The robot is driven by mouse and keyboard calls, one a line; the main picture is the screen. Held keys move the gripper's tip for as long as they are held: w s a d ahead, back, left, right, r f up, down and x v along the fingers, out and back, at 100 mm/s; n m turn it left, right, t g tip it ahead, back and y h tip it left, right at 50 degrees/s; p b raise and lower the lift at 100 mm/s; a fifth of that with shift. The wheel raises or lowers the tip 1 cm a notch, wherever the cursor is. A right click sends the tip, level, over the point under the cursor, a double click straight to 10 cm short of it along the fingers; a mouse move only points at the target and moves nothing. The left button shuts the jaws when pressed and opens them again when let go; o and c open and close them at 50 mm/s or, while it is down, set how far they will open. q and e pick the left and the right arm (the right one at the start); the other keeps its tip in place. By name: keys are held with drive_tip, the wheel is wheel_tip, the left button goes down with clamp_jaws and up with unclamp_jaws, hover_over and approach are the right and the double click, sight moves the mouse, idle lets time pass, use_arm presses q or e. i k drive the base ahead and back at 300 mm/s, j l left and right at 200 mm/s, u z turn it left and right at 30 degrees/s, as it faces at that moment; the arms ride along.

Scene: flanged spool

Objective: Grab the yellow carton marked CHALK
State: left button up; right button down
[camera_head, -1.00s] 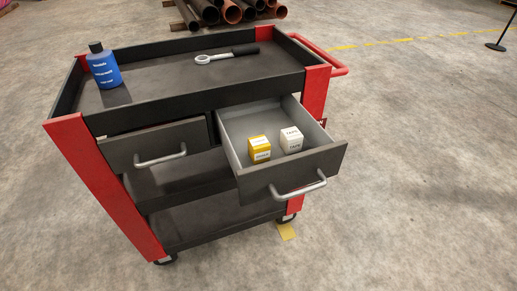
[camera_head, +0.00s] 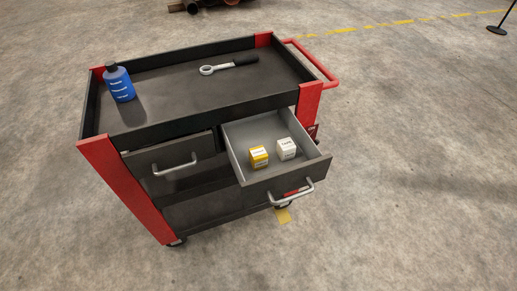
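The yellow carton (camera_head: 259,157) with white label patches lies in the open right drawer (camera_head: 238,157) of a tool cart. Its lettering is too small to read clearly now. A white carton (camera_head: 286,148) stands just to its right in the same drawer, with a small gap between them. Neither of my grippers shows in the view.
The black and red cart (camera_head: 130,187) has a blue bottle (camera_head: 119,84) and a ratchet wrench (camera_head: 228,65) on its top tray. The left drawer (camera_head: 165,160) looks nearly shut. The open drawer's handle (camera_head: 291,195) juts forward.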

sight(257, 156)
drive_tip(key=j+z, duration=0.95)
drive_tip(key=z, duration=0.15)
drive_tip(key=k, duration=0.05)
